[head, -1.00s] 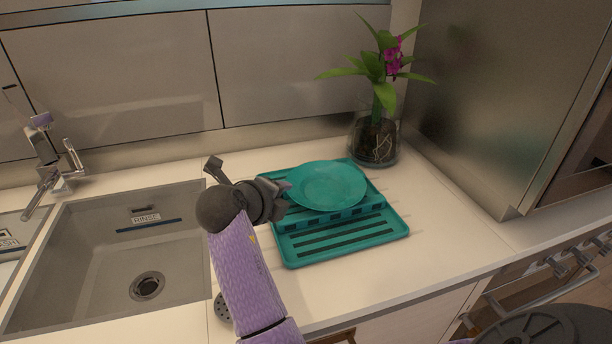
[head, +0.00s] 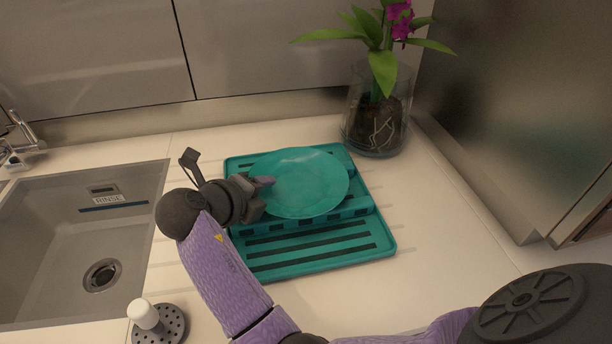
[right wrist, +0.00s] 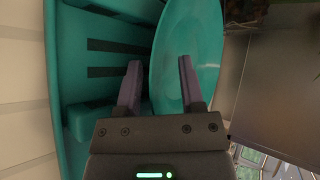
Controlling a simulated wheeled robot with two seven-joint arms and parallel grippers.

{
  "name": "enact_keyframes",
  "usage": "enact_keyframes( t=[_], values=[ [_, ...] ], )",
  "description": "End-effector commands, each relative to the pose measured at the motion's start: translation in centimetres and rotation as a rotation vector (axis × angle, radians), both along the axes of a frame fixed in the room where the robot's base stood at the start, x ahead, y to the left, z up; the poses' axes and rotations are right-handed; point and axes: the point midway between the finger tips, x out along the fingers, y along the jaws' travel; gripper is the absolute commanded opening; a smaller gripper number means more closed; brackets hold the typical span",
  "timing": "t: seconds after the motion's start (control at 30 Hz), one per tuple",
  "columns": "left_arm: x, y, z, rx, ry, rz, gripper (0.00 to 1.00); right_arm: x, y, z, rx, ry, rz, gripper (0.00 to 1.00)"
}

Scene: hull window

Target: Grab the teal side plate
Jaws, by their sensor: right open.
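The teal side plate (head: 305,185) leans in the teal drying rack (head: 320,265), its face toward the head camera. My right gripper (head: 265,188) is at the plate's left edge in the head view, with a purple fingertip overlapping the plate. In the right wrist view the right gripper (right wrist: 160,66) is open. The rim of the plate (right wrist: 195,35) shows between its two fingers, and the right finger lies in front of the plate's face. I cannot tell whether either finger touches it. My left gripper is not in view.
A glass vase (head: 376,115) with an orchid stands behind the rack at the right. A sink (head: 60,240) lies to the left, and a white-knobbed strainer plug (head: 158,324) is at the front. A metal cabinet (head: 510,110) bounds the right. The counter right of the rack is clear.

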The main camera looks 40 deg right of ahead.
Motion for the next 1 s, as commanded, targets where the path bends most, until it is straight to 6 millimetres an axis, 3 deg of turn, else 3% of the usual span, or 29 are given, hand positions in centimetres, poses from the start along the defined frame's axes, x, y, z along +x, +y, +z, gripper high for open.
enact_keyframes(
  t=[0.07,0.3,1.0],
  values=[
    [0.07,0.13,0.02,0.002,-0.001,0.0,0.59,0.0,-0.02,0.02,0.0,0.0,0.0,0.49],
    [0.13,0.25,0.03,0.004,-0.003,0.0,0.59,0.0,-0.04,0.04,0.0,0.0,0.0,0.01],
    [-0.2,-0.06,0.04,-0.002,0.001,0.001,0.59,-0.01,-0.01,-0.04,0.002,0.002,0.0,0.0]
  ],
)
